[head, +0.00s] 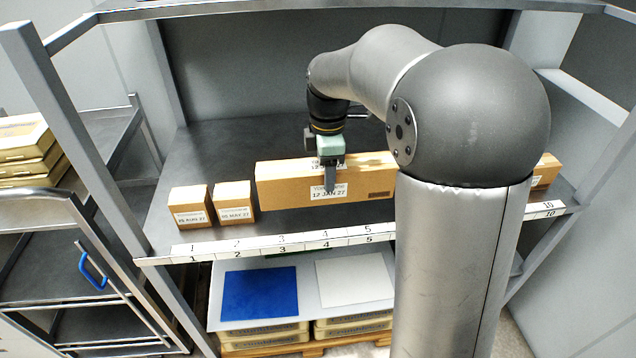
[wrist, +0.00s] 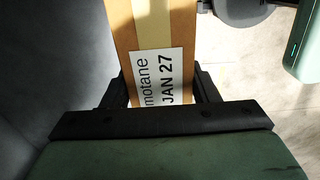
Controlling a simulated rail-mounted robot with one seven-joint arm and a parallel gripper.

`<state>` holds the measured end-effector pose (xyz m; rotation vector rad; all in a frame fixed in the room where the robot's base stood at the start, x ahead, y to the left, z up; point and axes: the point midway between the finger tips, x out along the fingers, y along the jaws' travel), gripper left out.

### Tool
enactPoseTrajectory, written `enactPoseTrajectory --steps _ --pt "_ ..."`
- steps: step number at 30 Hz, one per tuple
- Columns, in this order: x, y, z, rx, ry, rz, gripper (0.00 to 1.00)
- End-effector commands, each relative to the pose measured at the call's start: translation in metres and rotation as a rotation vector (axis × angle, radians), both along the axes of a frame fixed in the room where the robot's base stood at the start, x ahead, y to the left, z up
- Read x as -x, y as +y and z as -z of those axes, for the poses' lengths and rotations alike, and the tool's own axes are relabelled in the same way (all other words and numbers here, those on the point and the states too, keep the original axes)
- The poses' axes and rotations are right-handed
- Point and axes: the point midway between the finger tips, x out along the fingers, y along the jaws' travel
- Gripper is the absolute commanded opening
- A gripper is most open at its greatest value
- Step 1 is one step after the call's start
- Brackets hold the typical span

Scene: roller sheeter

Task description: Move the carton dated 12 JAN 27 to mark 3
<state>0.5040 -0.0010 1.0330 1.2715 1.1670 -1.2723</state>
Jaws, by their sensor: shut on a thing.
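The long brown carton (head: 290,185) has a white label reading 12 JAN 27 and stands on the shelf behind the numbered strip, roughly behind marks 3 to 5. Its right end is hidden behind my arm. My gripper (head: 331,178) comes down from above and is shut across the carton near its label. In the wrist view my gripper (wrist: 166,88) has one finger on each side of the carton (wrist: 122,30), with the label between them. I cannot tell whether the carton is touching the shelf. Mark 3 (head: 282,244) is on the strip at the shelf's front edge.
Two small cartons stand left of the long one: one (head: 190,207) behind mark 1 and one (head: 234,203) behind mark 2, close to the long carton's left end. Another carton (head: 546,170) shows at the right, partly hidden by my arm. Bare shelf (head: 215,150) lies behind the small cartons.

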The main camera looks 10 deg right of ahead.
Motion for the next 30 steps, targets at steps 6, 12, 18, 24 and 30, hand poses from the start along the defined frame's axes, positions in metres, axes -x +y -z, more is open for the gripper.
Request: enactPoseTrajectory --steps 6,12,18,24,30 --pt "-0.035 0.001 0.038 0.000 0.002 0.000 0.17" --pt "-0.048 0.001 0.053 -0.001 -0.002 0.000 0.17" --pt "-0.054 0.001 0.069 0.000 0.002 0.000 0.17" --pt "-0.054 0.001 0.091 0.000 -0.001 -0.001 0.17" --pt "-0.054 0.001 0.091 0.000 -0.002 -0.001 0.17"
